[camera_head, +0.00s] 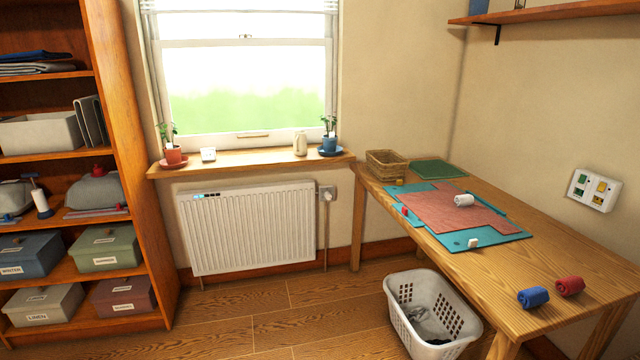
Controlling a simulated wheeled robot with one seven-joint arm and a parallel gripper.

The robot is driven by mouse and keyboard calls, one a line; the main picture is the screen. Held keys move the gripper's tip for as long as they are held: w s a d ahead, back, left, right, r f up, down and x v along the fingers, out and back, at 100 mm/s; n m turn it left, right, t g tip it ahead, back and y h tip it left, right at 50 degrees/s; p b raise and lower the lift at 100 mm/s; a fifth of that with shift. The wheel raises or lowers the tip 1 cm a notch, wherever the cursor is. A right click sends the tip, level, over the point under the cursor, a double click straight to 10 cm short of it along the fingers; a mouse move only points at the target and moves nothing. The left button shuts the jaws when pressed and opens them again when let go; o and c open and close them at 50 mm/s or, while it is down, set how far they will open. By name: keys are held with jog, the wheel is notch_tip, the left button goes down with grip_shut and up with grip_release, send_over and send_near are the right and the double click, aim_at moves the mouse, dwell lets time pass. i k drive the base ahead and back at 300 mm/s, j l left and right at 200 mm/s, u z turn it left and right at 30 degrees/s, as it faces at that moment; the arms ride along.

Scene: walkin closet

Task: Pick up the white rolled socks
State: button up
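The white rolled socks (464,200) appear to be the small white roll lying on a reddish mat (440,207) on the wooden table at the right. The reddish mat lies over a larger teal mat (497,238). A blue roll (533,297) and a red roll (570,286) lie on the bare near end of the table. A small white block (473,242) lies on the teal mat's near edge. My gripper is not in view.
A wicker basket (387,164) and a green mat (439,170) are at the table's far end. A white laundry basket (400,318) stands on the floor against the table's left side. A shelf unit (140,180) stands left; floor between is clear.

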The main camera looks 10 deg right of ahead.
aim_at(467, 199)
jog(key=i, duration=1.9)
jog(key=i+z, duration=0.15)
jog(key=i, duration=0.35)
jog(key=i+j+z, duration=0.15)
jog(key=i, duration=0.35)
jog(key=i+j+z, duration=0.1)
jog(key=i, duration=0.35)
jog(key=z, duration=0.15)
jog(key=i+j, duration=0.05)
